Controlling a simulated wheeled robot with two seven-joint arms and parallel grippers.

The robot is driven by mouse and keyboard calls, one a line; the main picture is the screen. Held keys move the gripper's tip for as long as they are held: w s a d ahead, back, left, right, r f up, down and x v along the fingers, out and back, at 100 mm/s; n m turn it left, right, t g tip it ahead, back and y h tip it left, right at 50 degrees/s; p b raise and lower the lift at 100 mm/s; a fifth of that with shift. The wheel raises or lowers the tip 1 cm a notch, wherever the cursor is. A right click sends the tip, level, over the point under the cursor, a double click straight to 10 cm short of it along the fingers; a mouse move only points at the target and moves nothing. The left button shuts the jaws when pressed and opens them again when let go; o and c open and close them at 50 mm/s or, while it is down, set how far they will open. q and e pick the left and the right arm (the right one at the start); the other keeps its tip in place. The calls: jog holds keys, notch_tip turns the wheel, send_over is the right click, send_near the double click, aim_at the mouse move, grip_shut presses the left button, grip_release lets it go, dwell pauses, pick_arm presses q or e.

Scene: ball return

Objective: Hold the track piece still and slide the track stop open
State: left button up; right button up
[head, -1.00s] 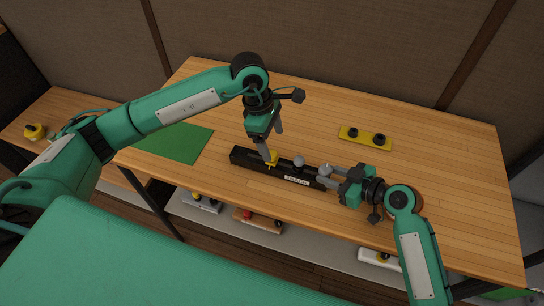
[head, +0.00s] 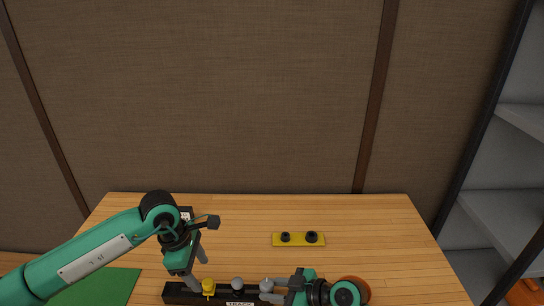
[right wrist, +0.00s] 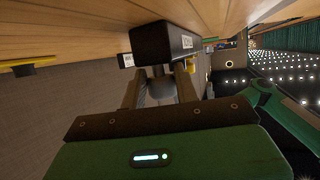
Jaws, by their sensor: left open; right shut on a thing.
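The black track piece (head: 180,293) lies along the table's near edge in the head view, its lower side cut off by the frame. The yellow track stop (head: 208,287) is on its left half, with grey knobs (head: 237,283) to the right. My left gripper (head: 200,274) is open, one fingertip close beside the stop; contact cannot be told. My right gripper (head: 276,291) is shut at the track piece's right end. The right wrist view shows its fingers (right wrist: 157,90) around a grey knob, with the black block (right wrist: 162,42) just beyond and the yellow stop (right wrist: 191,66) partly hidden.
A green mat (head: 110,287) is at the left. A round brown thing (head: 358,286) shows behind my right wrist. Grey shelves (head: 505,190) stand at the right. The table's back right is clear.

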aim_at(206, 282)
pick_arm(q)
jog(key=shift+x, duration=3.4)
jog(key=shift+c, duration=0.2)
jog(key=c, duration=0.7)
